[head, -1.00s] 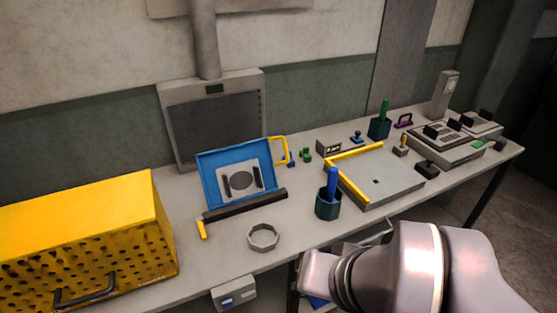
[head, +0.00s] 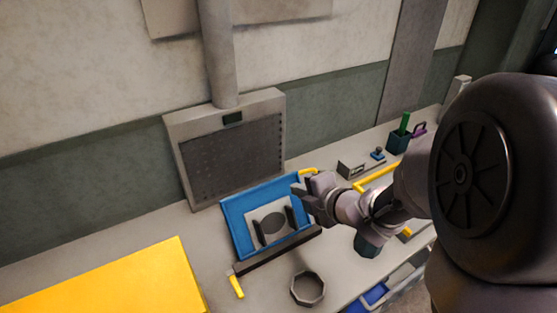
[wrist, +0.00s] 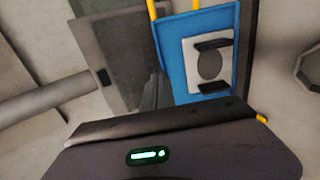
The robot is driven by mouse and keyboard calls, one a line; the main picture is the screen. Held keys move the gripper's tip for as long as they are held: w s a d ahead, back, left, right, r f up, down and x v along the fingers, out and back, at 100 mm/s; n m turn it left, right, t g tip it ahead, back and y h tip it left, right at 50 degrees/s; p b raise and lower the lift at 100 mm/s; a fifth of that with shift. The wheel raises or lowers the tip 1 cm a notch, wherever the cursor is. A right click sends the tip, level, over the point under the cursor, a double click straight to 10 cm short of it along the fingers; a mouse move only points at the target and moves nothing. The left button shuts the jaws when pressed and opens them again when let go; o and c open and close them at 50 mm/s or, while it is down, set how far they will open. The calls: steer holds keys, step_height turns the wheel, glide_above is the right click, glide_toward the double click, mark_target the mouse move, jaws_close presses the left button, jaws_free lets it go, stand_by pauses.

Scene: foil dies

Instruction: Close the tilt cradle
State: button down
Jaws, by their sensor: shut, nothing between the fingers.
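The tilt cradle's blue plate (head: 236,216) stands tilted up from a dark base bar (head: 275,251) on the bench. A pale pad with a grey disc and two dark bars is on its face. A yellow handle (head: 307,171) sticks out behind its upper right edge, partly hidden by my gripper. My gripper (head: 300,188) is shut and empty at the plate's upper right edge; I cannot tell whether it touches. In the wrist view the blue plate (wrist: 180,75) is right of centre, and the yellow handle (wrist: 153,10) shows at the top.
A grey panel with a pipe (head: 225,105) stands behind the cradle. A yellow box (head: 110,285) is at left front and a grey ring (head: 308,288) lies in front. A yellow lever (head: 236,287) is at the bar's left end. My arm hides much of the right side.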

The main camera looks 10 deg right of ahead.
mark_target(274, 181)
steer(key=b+x, duration=0.2)
steer(key=x, duration=0.9)
steer(key=shift+w+b, duration=0.1)
steer(key=shift+b, duration=0.3)
steer(key=shift+w+r+p, duration=0.1)
steer(key=shift+w+p, duration=0.05)
steer(key=shift+p, duration=0.25)
